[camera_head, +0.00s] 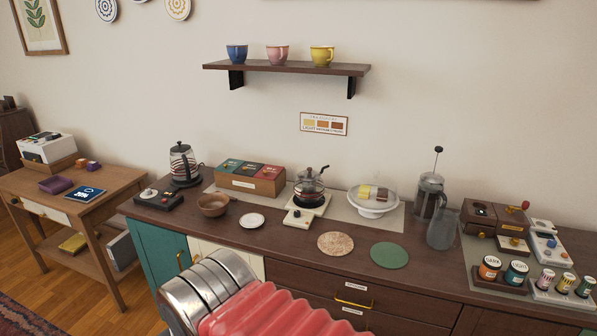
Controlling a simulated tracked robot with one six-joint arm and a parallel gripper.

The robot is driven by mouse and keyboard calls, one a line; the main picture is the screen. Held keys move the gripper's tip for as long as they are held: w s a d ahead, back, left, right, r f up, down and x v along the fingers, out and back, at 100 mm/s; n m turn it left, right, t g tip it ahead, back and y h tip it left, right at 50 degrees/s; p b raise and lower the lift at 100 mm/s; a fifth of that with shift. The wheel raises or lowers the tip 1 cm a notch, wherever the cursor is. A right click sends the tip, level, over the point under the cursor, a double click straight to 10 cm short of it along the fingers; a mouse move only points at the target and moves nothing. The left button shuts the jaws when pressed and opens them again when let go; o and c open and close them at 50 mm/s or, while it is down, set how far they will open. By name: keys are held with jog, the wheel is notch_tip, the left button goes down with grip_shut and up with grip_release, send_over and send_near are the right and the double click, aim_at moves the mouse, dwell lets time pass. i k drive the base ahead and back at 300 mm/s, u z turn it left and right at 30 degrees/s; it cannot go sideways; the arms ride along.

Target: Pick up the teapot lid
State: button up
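A small glass teapot (309,187) stands on a pale warmer or scale (306,210) near the middle of the dark wooden sideboard. Its lid (310,174) appears to sit on top, with a small dark knob. A dark handle sticks out to the upper right of the teapot. My gripper is not in view. A silver and red ridged part, probably my own arm, fills the bottom middle, in front of the sideboard and apart from the teapot.
Left of the teapot are a tea box (249,182), a white saucer (252,220), a brown bowl (213,206) and a glass kettle (184,163). Two round mats (336,243) lie in front. A cup shelf (285,67) hangs above.

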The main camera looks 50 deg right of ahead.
aim_at(308, 174)
jog(key=i, duration=1.2)
jog(key=z, duration=0.7)
